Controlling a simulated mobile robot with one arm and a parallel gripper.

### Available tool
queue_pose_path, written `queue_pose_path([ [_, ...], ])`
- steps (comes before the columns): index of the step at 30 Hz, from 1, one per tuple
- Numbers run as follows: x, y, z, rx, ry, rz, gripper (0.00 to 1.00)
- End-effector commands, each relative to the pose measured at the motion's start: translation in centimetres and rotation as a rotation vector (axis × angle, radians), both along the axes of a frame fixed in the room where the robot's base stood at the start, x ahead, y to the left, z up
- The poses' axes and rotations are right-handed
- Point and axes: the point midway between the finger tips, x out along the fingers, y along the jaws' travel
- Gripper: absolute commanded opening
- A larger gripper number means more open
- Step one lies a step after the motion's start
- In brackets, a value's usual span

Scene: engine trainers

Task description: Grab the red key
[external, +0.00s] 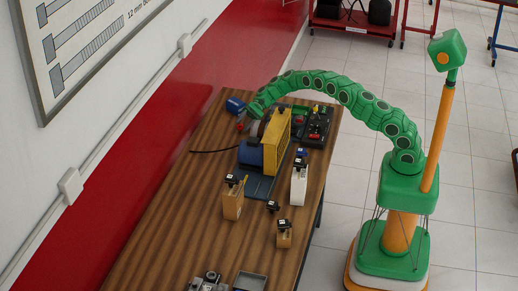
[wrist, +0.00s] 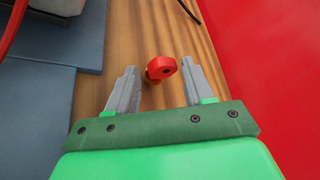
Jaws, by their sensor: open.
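The red key (wrist: 162,68) shows in the wrist view as a small rounded red piece with a dark spot and a bit of yellow at its left side. It appears between and slightly beyond the two grey fingers, touching neither as far as I can see. My gripper (wrist: 160,80) is open and empty, its fingers on either side of the key. The key is too small there to make out clearly.
A blue-grey plate (wrist: 85,30) lies left of my gripper. The red wall (wrist: 275,60) is close on the right.

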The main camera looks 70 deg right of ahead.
Motion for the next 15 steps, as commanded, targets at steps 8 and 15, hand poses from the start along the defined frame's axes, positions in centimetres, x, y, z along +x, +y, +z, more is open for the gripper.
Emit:
queue_pose_path([
  [8, 0.21, 0.41, -0.15, -0.001, -0.001, -0.002, 0.52],
  [15, 0.22, 0.40, -0.13, -0.001, -0.001, -0.002, 0.15],
])
